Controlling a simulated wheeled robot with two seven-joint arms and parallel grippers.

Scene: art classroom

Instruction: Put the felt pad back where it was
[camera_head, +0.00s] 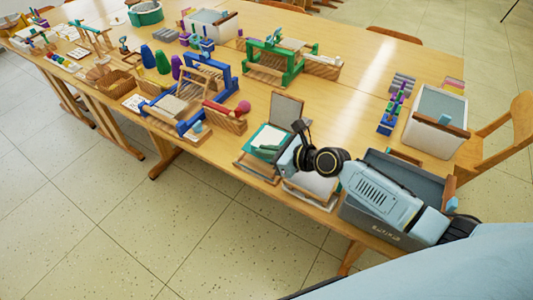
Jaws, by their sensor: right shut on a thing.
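My right gripper (279,155) reaches in from the right over a small wooden tray (254,168) near the table's front edge. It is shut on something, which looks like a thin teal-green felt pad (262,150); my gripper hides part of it. A lighter teal sheet with a pale border (269,136) lies just behind, in or on the tray. I cannot tell whether the held pad touches the tray. My left gripper is not in view.
A grey upright panel (287,107) stands behind the tray. A white sheet on a tray (312,187) and a grey box (375,223) lie under my right arm. Blue (224,82) and green (287,66) looms stand farther back. Bare table shows right of the panel.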

